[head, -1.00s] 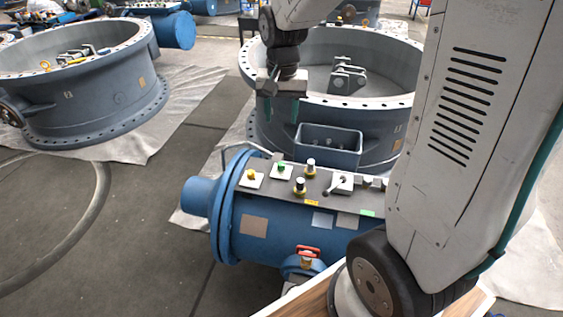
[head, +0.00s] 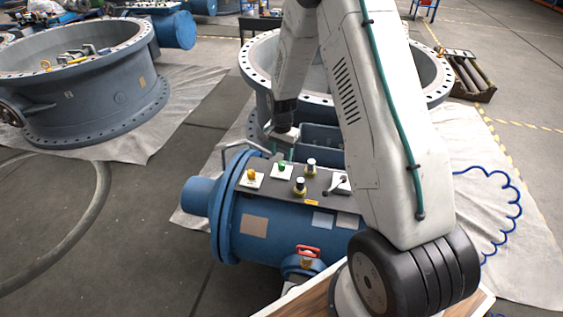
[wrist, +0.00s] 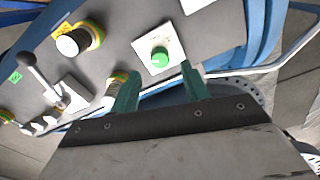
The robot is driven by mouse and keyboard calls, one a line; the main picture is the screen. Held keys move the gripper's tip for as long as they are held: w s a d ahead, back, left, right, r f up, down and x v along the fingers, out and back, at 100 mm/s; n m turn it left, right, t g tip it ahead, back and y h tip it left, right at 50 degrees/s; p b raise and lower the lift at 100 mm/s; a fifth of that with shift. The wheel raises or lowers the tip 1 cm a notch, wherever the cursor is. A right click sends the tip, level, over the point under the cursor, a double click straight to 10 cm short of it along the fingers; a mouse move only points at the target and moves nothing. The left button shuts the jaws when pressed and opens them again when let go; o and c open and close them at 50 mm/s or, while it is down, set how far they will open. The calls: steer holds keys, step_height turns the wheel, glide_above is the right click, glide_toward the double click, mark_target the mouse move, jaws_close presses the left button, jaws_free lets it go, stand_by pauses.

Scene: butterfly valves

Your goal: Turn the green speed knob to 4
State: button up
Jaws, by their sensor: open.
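The green knob (head: 282,168) sits on a white square plate on the grey top panel of the blue cylinder. It also shows in the wrist view (wrist: 160,57), round, with a small pale mark on its face; I cannot read any number there. My gripper (head: 281,154) is above and behind the knob, pointing down at the panel. In the wrist view its two green fingers (wrist: 160,84) are apart and empty. The knob shows just beyond the fingertips, between their lines, and does not appear touched.
A grey rail (head: 240,142) bends behind the panel.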

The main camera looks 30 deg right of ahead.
mark_target(281, 163)
steer(key=shift+f, duration=2.3)
steer(key=c, duration=1)
steer(key=n, duration=0.5)
steer(key=shift+n, duration=0.3)
steer(key=n, duration=0.5)
steer(key=shift+n, duration=0.4)
steer(key=shift+w+n, duration=0.1)
steer(key=shift+n, duration=0.2)
